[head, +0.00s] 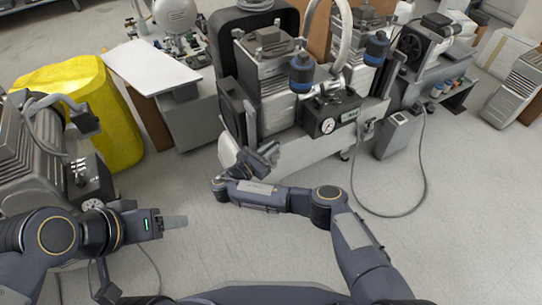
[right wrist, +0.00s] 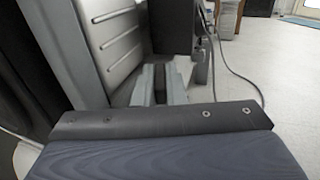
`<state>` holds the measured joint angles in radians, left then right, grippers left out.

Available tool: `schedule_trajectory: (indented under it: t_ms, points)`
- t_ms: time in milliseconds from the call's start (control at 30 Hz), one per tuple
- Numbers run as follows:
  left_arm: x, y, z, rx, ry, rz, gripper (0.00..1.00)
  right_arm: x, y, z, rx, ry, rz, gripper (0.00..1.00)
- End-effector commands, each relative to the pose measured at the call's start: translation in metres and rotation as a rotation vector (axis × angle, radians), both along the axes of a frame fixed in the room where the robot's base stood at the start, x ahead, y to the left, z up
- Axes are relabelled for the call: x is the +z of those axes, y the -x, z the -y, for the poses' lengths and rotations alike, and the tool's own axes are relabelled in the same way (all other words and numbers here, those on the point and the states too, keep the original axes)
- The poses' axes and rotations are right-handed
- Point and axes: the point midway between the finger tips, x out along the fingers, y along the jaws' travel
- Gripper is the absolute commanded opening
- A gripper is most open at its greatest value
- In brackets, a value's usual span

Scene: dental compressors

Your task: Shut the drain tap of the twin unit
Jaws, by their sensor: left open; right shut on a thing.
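The twin unit (head: 300,157) stands at the centre of the head view, a long white body carrying two motor-and-pump sets, blue-capped filters and a black gauge box (head: 332,113). My right gripper (head: 267,153) is low at the front left of this unit. In the right wrist view its two pale fingers (right wrist: 159,88) are close together with a small dark part between them. The fingers hide most of that part; by its place it looks like the drain tap, but its handle angle cannot be told. My left gripper (head: 176,222) is open and empty over the floor, away from the unit.
Another compressor with a gauge (head: 92,205) is near my left arm. A grey box (head: 398,135) with a looping cable (head: 424,180) stands on the right floor.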

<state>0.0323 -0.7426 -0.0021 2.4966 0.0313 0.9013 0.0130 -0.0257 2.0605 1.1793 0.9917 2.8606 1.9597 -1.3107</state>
Motion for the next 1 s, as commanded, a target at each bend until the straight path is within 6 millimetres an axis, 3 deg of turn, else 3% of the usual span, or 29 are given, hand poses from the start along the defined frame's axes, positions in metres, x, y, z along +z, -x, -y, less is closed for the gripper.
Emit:
schedule_trajectory:
  t_ms: [200,667,700,867,1000]
  points:
    - [-0.0112,-0.0001,-0.0001,0.0,0.0,0.0,0.61,-0.0012,-0.0007,0.0002,-0.061,0.001,-0.001,0.0]
    - [-0.0118,0.0,0.0,0.0,0.0,0.0,0.61,0.0009,-0.0013,0.0004,-0.072,0.001,0.002,0.0]
    - [-0.0118,0.0,0.0,0.0,0.0,0.0,0.61,0.0009,-0.0013,0.0004,-0.072,0.001,0.002,0.12]
    - [-0.0119,-0.0001,0.0,0.0,0.0,0.0,0.61,0.0008,-0.0014,0.0001,-0.071,0.001,0.002,0.33]
    - [-0.0119,-0.0001,0.0,0.0,0.0,0.0,0.61,0.0006,-0.0013,-0.0002,-0.07,0.0,0.001,0.33]
